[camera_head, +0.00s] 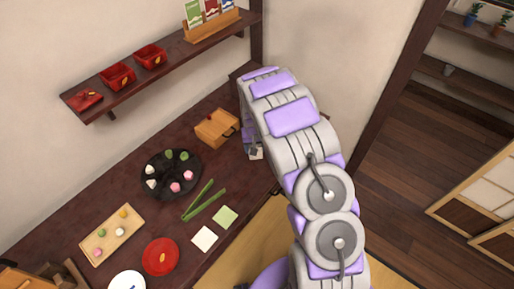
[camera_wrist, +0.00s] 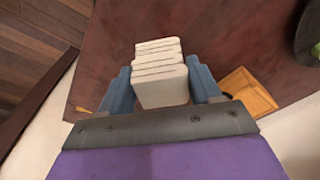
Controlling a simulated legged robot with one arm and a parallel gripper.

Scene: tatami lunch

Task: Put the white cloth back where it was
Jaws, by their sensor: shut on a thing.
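My gripper (camera_wrist: 162,82) is shut on a pale, ribbed white thing (camera_wrist: 160,70), which looks like a folded white cloth; its two blue fingers lie on either side of it. In the head view my gripper (camera_head: 251,148) is at the far right end of the dark table, right of the small wooden box, mostly hidden by my arm. A bit of the white thing shows below it (camera_head: 256,154). I cannot tell whether it touches the table. A flat white square (camera_head: 204,238) lies on the table beside a flat green square (camera_head: 225,216).
The wooden box (camera_head: 216,127) stands close by; it also shows in the wrist view (camera_wrist: 249,92). A black round tray (camera_head: 157,190) with sweets, green stalks (camera_head: 199,204), a red plate (camera_head: 160,257) and a wooden tray (camera_head: 111,234) are further left. A wall shelf (camera_head: 164,65) hangs above.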

